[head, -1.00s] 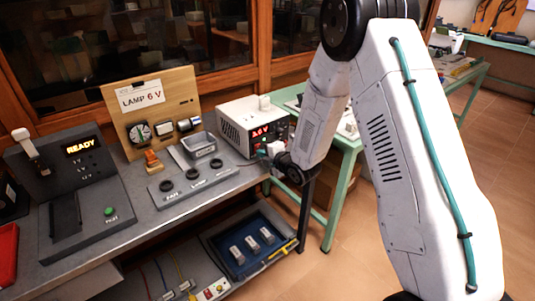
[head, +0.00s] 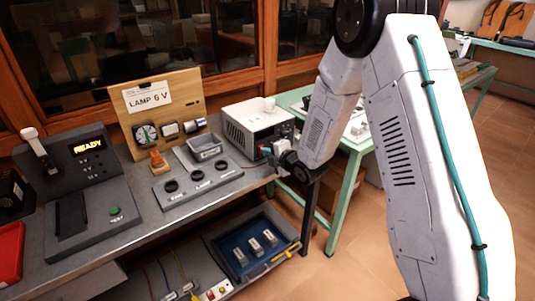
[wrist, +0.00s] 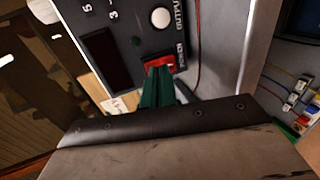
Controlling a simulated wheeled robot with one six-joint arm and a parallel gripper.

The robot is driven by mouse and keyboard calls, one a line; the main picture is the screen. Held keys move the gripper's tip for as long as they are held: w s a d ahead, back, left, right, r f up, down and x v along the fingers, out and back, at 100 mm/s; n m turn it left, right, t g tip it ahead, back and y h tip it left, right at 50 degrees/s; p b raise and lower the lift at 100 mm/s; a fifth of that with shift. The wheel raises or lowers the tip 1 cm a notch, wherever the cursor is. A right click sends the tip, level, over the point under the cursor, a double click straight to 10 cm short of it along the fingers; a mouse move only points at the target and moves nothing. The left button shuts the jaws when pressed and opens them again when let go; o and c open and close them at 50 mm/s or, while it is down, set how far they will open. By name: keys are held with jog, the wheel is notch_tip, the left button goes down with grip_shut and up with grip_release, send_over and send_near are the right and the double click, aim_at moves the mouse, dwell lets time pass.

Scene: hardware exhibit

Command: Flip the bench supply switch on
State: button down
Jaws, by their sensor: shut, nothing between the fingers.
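The bench supply (head: 248,124) is a white box with a vented side at the right end of the grey bench. In the wrist view its dark front panel (wrist: 130,38) carries a dark display window (wrist: 103,58), a round white knob (wrist: 161,17) and a red power switch (wrist: 160,60). My gripper (wrist: 158,76) is shut and empty, its green fingertips right at the red switch and covering its lower part. They look to be touching it, and I cannot tell which way the switch is tipped. In the head view my gripper (head: 279,148) is in front of the panel.
A wooden LAMP 6 V board (head: 160,105), a small grey tray (head: 206,147) and a strip with several dark round sockets (head: 200,184) stand left of the supply. A READY console (head: 85,165) is farther left. A green table (head: 348,142) stands to the right.

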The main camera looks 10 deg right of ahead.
jog(key=v, duration=1.3)
jog(key=shift+r, duration=0.3)
jog(key=shift+s+d+f, duration=0.1)
jog(key=shift+s+f, duration=0.1)
jog(key=shift+f, duration=0.5)
jog(key=shift+w, duration=0.1)
jog(key=x, duration=1.4)
jog(key=shift+f, duration=0.3)
jog(key=shift+f, duration=0.1)
